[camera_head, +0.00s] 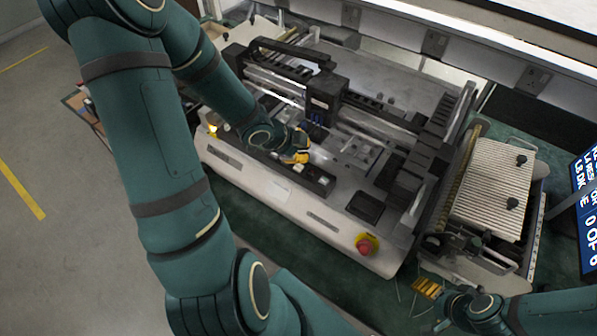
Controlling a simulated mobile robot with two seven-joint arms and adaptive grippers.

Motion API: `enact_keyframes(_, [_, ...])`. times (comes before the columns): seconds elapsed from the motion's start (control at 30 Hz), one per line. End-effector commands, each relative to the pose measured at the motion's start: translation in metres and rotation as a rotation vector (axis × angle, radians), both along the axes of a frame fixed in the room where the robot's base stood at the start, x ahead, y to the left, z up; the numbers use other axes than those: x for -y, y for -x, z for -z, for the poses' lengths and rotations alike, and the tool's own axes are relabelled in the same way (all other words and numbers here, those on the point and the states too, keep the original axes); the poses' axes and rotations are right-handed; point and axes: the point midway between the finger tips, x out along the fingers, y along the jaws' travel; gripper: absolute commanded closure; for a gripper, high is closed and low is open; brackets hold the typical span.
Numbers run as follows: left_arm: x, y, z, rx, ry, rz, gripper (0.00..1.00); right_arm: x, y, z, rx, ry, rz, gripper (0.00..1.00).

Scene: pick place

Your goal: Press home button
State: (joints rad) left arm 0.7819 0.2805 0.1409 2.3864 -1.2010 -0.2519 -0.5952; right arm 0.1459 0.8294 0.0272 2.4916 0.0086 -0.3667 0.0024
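My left gripper (296,156), dark with yellow fingertips, is over the front control strip (318,184) of the grey machine. Its fingers look close together, but they are too small to tell whether they are shut. A small pale button (299,168) shows on the strip just below the fingertips. I cannot tell whether they touch it, or read any label that marks the home button. My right gripper (427,288), with yellow-orange fingers, is low at the right, apart from the machine. Its opening is unclear.
A red emergency-stop knob (366,245) on a yellow base sits on the machine's front right. A ribbed metal unit (493,188) stands at the right, with a blue-lit screen (585,225) beyond it. Wall sockets line the back. The grey floor at left is mostly open.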

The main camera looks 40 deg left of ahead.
Motion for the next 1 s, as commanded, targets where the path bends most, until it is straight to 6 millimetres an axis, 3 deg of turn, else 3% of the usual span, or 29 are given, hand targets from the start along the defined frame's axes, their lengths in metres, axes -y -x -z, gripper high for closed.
enact_keyframes(0.2, [0.0001,-0.0002,0.012,0.0,-0.001,0.001,1.0,-0.0005,-0.0005,0.0129,0.0,0.003,0.001,0.25])
enact_keyframes(1.0, [0.0,-0.0001,0.012,0.0,0.0,0.0,1.0,-0.0004,-0.0002,0.013,-0.001,0.003,0.0,0.25])
